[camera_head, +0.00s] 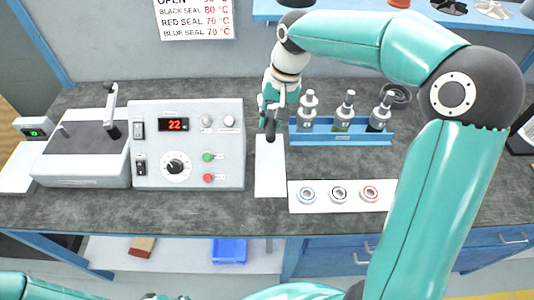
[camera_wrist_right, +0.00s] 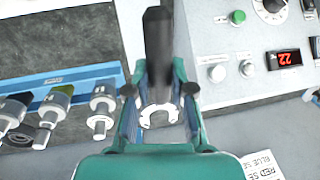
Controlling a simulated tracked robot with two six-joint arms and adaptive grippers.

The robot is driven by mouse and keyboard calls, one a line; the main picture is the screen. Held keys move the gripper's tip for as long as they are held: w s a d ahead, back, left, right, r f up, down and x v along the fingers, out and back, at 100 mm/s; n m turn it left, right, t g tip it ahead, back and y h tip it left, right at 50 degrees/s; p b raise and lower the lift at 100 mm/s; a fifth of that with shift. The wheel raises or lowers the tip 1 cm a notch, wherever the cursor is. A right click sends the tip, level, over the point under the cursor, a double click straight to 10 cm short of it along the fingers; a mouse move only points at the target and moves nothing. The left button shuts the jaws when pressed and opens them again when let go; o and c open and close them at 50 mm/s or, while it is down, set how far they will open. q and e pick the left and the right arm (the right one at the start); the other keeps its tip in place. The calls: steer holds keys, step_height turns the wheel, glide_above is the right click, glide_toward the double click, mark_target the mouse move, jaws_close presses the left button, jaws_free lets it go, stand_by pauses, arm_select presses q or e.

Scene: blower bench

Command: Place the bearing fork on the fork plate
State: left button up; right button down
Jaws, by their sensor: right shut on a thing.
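My right gripper (camera_head: 269,112) is shut on the bearing fork, above the back of the bench. The fork's dark handle (camera_head: 271,131) points toward the front in the head view. In the right wrist view the dark handle (camera_wrist_right: 157,45) rises between the fingers of the right gripper (camera_wrist_right: 158,90), and a pale, open-ended fork head (camera_wrist_right: 158,112) shows below it. A blank white plate (camera_head: 269,172), which looks like the fork plate, lies flat on the bench just in front of the gripper. Nothing lies on its visible part. My left gripper is out of view.
A control box (camera_head: 188,145) reading 22 stands left of the plate. A blue rack (camera_head: 341,138) with several metal-topped tools stands close to the right. A white board (camera_head: 320,205) with three ringed bearings lies front right. Bare bench lies in front of the plate.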

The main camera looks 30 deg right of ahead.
step_height(320, 180, down, 18)
steer(key=shift+s+r+p, duration=0.1)
steer(key=shift+p, duration=0.4)
steer(key=c, duration=1.1)
jaws_free()
steer(key=shift+o, duration=0.4)
steer(key=shift+r, duration=0.1)
step_height(320, 180, up, 12)
steer(key=s+d, duration=0.1)
steer(key=d, duration=0.1)
steer(key=shift+s+f+b, duration=0.2)
steer(key=shift+s+b, duration=0.05)
steer(key=shift+b, duration=0.15)
